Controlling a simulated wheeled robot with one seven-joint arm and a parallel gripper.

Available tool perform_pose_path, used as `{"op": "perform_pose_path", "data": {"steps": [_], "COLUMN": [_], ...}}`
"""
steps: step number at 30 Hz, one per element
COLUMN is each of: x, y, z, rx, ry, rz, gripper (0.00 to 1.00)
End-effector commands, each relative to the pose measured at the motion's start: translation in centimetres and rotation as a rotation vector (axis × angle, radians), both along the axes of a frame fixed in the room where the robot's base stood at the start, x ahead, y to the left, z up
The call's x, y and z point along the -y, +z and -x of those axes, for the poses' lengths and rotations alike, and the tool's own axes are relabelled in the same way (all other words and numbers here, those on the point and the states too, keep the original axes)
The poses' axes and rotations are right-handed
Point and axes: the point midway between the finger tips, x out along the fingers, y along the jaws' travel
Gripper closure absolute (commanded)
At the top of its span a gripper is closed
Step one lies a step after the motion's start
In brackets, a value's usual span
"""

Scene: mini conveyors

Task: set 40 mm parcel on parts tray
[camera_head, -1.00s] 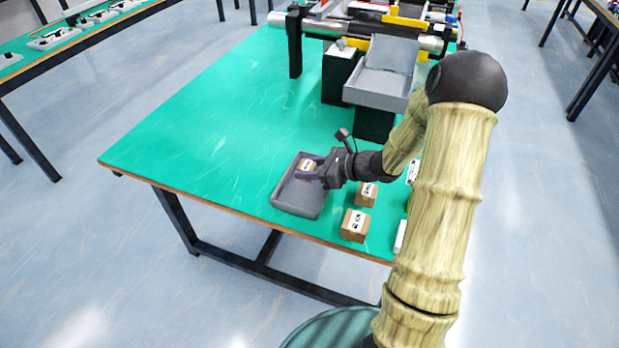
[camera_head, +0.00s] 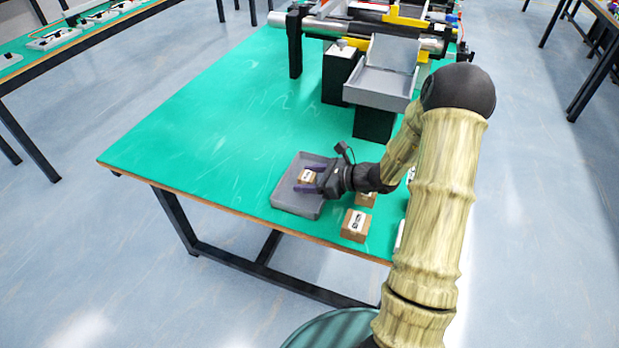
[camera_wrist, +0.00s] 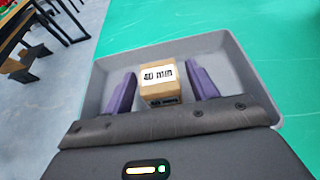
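The 40 mm parcel (camera_wrist: 158,82) is a small brown box with a white label reading "40 mm". It sits within the grey parts tray (camera_head: 290,198), and it also shows in the head view (camera_head: 306,176). The tray's rim (camera_wrist: 225,42) shows around the parcel in the wrist view. My gripper (camera_wrist: 161,86) has its two purple fingers on either side of the parcel, with a visible gap on each side. The gripper is open, low over the tray, and also shows in the head view (camera_head: 309,178). The parcel's underside is hidden.
Two other brown boxes stand right of the tray: one in front (camera_head: 355,225), and one (camera_head: 367,199) partly hidden by my arm. A grey chute (camera_head: 378,88) and conveyors stand at the back. The green table (camera_head: 210,140) is clear to the left.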

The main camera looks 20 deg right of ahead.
Motion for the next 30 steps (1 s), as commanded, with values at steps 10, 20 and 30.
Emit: {"op": "perform_pose_path", "data": {"steps": [10, 20, 30], "x": [1.1, 6.0, 9.1], "y": [0.8, 3.2, 4.8], "z": [0.7, 4.1, 6.5], "rx": [0.001, 0.002, 0.0], "ry": [-0.002, -0.008, -0.003], "rz": [0.0, 0.001, 0.0], "gripper": [0.42, 0.42, 0.42]}}
